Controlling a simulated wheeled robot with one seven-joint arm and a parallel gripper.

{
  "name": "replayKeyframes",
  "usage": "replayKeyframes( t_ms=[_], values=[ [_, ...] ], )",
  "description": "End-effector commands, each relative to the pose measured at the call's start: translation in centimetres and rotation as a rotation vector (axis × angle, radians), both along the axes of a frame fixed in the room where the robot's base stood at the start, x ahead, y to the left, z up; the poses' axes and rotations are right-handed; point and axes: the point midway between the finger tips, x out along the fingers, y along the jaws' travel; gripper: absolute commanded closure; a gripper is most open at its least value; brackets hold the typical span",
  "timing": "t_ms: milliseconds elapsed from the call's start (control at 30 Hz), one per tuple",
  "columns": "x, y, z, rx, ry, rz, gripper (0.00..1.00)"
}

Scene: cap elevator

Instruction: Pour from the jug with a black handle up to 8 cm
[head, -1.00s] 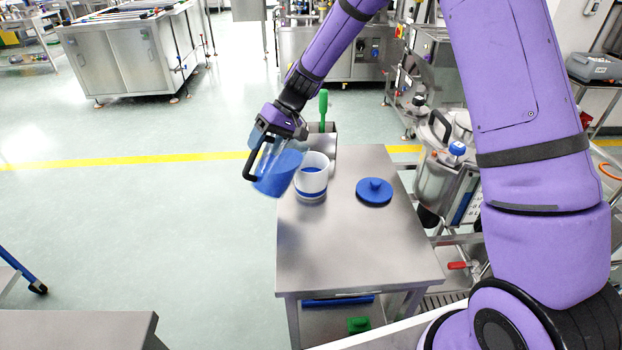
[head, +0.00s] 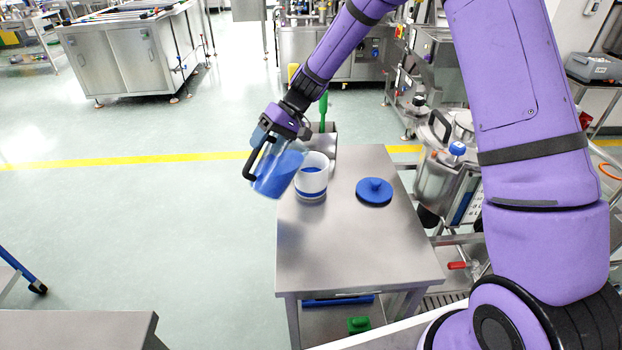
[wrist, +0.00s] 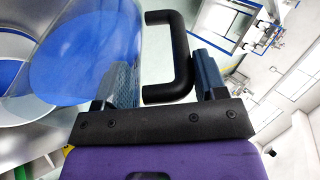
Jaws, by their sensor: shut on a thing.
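My gripper (head: 285,128) is shut on the black handle (head: 252,165) of a clear jug (head: 272,180) with blue contents. The jug is tilted, its upper part leaning right towards a white cup (head: 311,183) on the steel table. In the wrist view the handle (wrist: 180,55) stands between the fingers of my gripper (wrist: 163,68), and the blue contents of the jug (wrist: 85,55) show at left. The cup has blue inside it and a blue band near its base. I cannot tell its level in centimetres, nor whether a stream is falling.
The steel table (head: 350,245) is clear in front. A blue lid (head: 374,192) with a knob lies right of the cup. A steel box (head: 322,140) with a green-handled tool (head: 323,108) stands behind. A steel vessel (head: 437,175) stands beyond the table's right edge.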

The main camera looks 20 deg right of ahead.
Motion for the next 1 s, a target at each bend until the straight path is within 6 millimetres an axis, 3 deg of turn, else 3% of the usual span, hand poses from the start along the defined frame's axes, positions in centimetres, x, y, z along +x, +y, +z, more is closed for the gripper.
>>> replayKeyframes(
  t_ms=[1000],
  values=[
    [0.3,-0.56,0.04,0.076,0.035,-0.001,0.96]
  ],
)
